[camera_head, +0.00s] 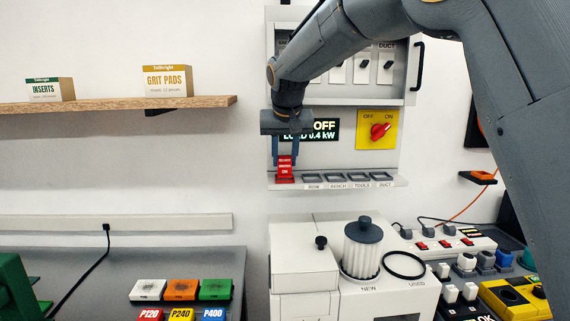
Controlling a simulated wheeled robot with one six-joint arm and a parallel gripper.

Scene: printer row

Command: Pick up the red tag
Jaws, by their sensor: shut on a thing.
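My gripper (286,158) points down in front of the wall panel (335,155), with its two fingers shut on the red tag (285,168). The tag is small and red with white lettering too small to read. It is upright at the left end of the panel's lower ledge (340,182). Its wider foot is at the ledge; I cannot tell whether it touches or is just above it. Several dark slots (335,178) run along the ledge to the right of the tag.
A red rotary switch (380,130) on a yellow plate is to the right of my gripper, beside a dark display (325,130). Below stands a white machine (305,270) with a pleated filter (362,250). A wooden shelf (100,104) with two boxes is at left.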

